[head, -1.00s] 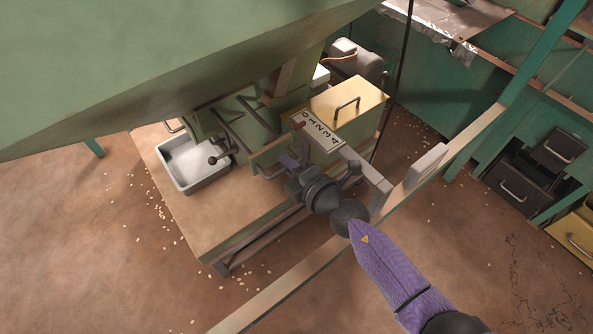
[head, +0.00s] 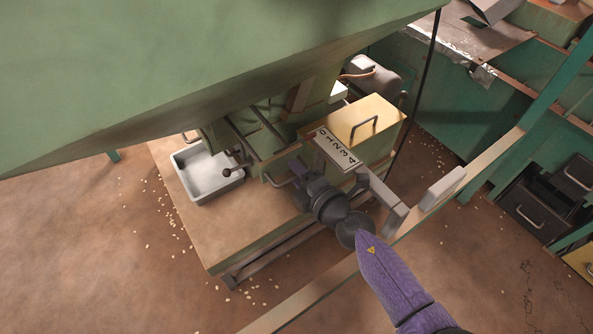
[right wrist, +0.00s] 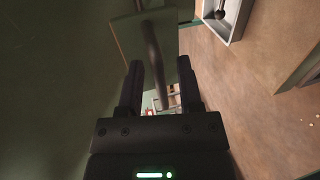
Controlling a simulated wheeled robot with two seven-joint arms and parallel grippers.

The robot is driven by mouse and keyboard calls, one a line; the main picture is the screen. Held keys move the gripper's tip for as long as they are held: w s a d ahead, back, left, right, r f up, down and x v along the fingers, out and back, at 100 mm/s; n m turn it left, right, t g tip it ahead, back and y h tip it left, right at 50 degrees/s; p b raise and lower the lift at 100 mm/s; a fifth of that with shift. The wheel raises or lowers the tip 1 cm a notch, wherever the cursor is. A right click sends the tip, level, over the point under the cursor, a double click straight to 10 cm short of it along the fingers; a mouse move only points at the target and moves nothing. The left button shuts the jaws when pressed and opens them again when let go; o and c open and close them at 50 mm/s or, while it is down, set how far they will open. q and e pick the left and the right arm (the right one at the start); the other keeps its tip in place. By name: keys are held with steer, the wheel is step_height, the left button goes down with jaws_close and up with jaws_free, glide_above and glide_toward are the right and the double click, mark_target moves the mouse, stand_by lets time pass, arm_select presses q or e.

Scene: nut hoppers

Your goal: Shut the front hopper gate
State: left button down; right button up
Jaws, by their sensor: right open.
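The front hopper gate (head: 268,167) is a green plate under the big green hopper (head: 200,70), with a dark bar handle. In the right wrist view the gate's plate (right wrist: 127,38) and its handle (right wrist: 153,45) show close up. My right gripper (head: 287,177) is at this handle. In the right wrist view my right gripper (right wrist: 160,70) is open, and the handle bar runs between its two fingers without a visible grip. My gripper hides part of the gate in the head view. My left gripper is not in view.
A 0-to-4 number plate (head: 338,150) and a yellow-topped box (head: 358,117) are at right. A rail (head: 300,303) crosses in front. Grain lies scattered on the floor.

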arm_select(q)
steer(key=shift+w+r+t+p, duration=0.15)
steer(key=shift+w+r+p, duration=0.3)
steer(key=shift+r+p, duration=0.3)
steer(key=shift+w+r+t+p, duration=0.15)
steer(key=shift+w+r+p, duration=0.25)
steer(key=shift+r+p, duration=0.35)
arm_select(e)
steer(key=v, duration=0.9)
steer(key=shift+s, duration=0.2)
